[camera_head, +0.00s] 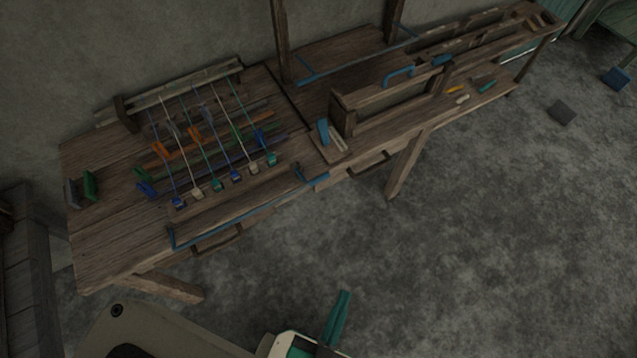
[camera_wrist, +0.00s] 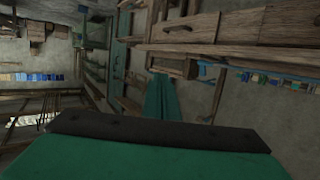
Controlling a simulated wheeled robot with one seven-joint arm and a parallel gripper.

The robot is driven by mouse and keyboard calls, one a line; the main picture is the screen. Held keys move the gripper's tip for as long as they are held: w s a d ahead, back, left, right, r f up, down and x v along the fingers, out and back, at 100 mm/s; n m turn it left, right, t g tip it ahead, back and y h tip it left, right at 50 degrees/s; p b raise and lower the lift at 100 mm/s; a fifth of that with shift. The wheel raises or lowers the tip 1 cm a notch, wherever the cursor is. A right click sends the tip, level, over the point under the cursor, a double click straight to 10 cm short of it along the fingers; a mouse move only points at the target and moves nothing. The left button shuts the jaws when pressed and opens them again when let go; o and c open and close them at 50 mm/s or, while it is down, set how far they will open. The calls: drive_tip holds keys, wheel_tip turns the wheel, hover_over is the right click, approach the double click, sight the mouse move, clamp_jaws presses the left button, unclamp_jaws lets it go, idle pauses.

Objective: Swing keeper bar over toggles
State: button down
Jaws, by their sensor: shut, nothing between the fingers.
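A row of several small toggles (camera_head: 217,185) in blue, cream and teal sits at the front ends of the strung cords on the loom's left part. A thin blue bar (camera_head: 240,216), probably the keeper bar, runs along the bench's front edge below the toggles, with a bent end at its left. It lies in front of the toggles, not over them. My gripper (camera_head: 342,298) is shut and empty, low over the floor in front of the bench and well apart from the bar. Its teal fingers show in the wrist view (camera_wrist: 160,98), where small coloured pieces (camera_wrist: 275,80), likely the toggles, appear at right.
The wooden bench (camera_head: 110,240) runs diagonally along the wall, with angled legs (camera_head: 405,165) at its front. A raised wooden frame (camera_head: 385,95) with a blue handle (camera_head: 398,73) stands right of the cords. The grey floor (camera_head: 450,240) before the bench is open.

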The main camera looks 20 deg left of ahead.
drive_tip(key=w+a+f+n+t+y, duration=0.1)
drive_tip(key=w+f+n+t+y, duration=0.15)
drive_tip(key=w+f+n, duration=0.4)
drive_tip(key=w+a+f+n+t+y, duration=0.1)
drive_tip(key=w+f+n+t+y, duration=0.15)
drive_tip(key=f, duration=0.65)
drive_tip(key=w+a+f+n+g+y, duration=0.1)
drive_tip(key=w+a+n+y, duration=0.1)
drive_tip(key=w+n+y, duration=0.4)
drive_tip(key=w+a+f+n+g+y, duration=0.2)
drive_tip(key=w+n+y, duration=0.4)
drive_tip(key=n+y, duration=0.5)
drive_tip(key=shift+w+a+f+n, duration=0.25)
drive_tip(key=shift+a+n, duration=0.6)
drive_tip(key=shift+n, duration=0.45)
drive_tip(key=shift+a+r, duration=0.1)
drive_tip(key=shift+r, duration=0.05)
drive_tip(key=x, duration=1.4)
drive_tip(key=shift+w, duration=0.1)
